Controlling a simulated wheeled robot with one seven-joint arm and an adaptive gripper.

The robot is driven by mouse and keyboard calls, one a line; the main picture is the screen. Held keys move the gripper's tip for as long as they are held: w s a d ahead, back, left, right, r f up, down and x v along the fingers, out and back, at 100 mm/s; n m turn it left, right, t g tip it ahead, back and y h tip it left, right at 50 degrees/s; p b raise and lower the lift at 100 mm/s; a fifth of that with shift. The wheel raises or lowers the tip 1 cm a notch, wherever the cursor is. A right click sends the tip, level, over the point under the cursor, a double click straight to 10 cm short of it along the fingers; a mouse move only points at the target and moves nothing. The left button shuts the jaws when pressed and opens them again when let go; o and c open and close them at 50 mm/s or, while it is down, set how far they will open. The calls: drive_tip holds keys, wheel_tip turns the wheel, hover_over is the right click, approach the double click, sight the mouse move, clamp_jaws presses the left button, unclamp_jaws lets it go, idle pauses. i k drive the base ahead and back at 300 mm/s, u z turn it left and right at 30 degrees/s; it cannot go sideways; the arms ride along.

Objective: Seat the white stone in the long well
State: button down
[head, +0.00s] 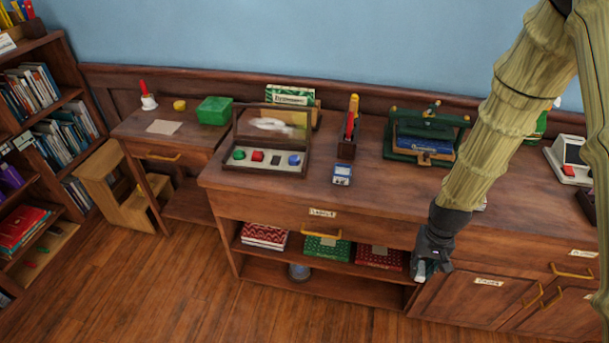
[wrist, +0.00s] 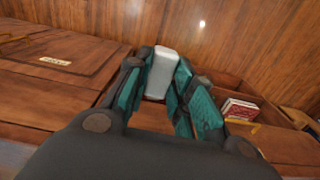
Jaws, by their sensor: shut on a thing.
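My gripper (head: 421,272) hangs in front of the long counter, below its top and left of the cupboard doors. It is shut on the white stone (head: 419,271), a pale block whose end shows below the fingers. In the wrist view, the white stone (wrist: 161,72) stands between the teal fingers of my gripper (wrist: 160,85). The open stone case (head: 300,170) is on the counter, far to the left of my gripper. Its pale insert holds green (head: 239,155), red (head: 257,156) and blue (head: 294,160) stones. The long well is too small to make out.
A blue and white box (head: 342,175) and a pen holder (head: 347,147) stand right of the case. A green book press (head: 425,138) is further right. The counter front between is clear. Books (head: 380,257) lie on the shelf below.

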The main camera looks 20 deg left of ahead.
sight(275, 162)
drive_tip(key=u, duration=0.05)
drive_tip(key=k, duration=0.35)
drive_tip(key=u, duration=2.3)
drive_tip(key=i, duration=1.85)
drive_tip(key=z, duration=2.25)
